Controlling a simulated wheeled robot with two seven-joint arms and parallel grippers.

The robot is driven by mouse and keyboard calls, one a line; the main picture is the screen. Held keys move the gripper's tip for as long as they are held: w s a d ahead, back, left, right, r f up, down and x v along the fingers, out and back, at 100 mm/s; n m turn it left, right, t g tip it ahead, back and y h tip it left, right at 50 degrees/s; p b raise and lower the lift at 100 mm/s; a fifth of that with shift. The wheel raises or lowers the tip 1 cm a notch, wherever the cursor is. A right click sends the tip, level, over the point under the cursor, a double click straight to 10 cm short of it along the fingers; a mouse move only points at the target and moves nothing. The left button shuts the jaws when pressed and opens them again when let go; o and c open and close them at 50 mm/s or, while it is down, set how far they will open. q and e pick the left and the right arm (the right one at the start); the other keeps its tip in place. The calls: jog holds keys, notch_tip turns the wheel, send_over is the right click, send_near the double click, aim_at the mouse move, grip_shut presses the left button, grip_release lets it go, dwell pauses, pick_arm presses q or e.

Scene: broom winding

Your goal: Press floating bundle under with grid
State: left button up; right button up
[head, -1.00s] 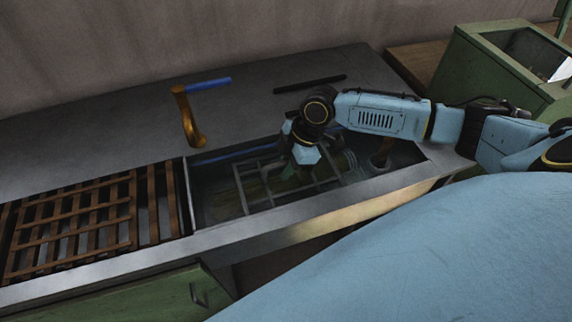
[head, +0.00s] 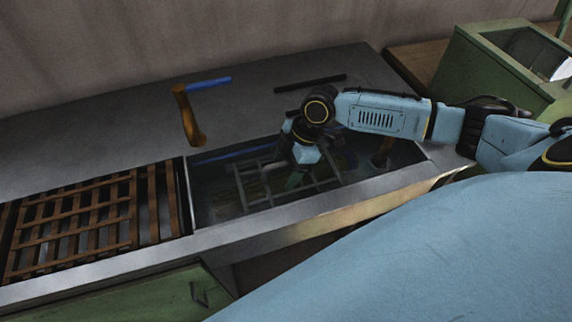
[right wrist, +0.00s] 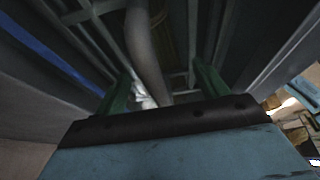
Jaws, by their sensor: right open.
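The grey metal grid (head: 241,192) lies in the water-filled sink basin, its bars looking dim. A yellowish-green patch, apparently the bundle (head: 254,188), shows faintly under its bars. My right gripper (head: 294,181) reaches down into the basin over the grid, green fingers lowest. In the right wrist view the green fingers (right wrist: 163,90) are apart, with a thick grey bar (right wrist: 145,50) running between them. I cannot tell if they touch it. Grid bars (right wrist: 100,10) show beyond. My wrist hides part of the grid. My left gripper is out of view.
A wooden slatted rack (head: 75,225) lies left of the basin (head: 215,215). A wooden-handled tool (head: 186,112), a blue bar (head: 209,83) and a black bar (head: 310,84) lie on the counter behind. A green bin (head: 480,75) stands at right.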

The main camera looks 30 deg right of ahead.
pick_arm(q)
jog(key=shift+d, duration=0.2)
pick_arm(e)
jog(key=o, duration=0.6)
jog(key=shift+c, duration=0.2)
jog(key=shift+f, duration=0.1)
jog(key=p+v, duration=0.2)
jog(key=v, duration=1)
jog(key=shift+d, duration=0.15)
pick_arm(q)
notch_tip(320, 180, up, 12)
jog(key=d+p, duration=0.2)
jog(key=p, duration=0.8)
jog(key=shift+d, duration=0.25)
pick_arm(e)
notch_tip(320, 180, up, 9)
jog(key=shift+d, duration=0.2)
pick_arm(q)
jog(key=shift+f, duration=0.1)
pick_arm(e)
jog(key=shift+s, duration=0.1)
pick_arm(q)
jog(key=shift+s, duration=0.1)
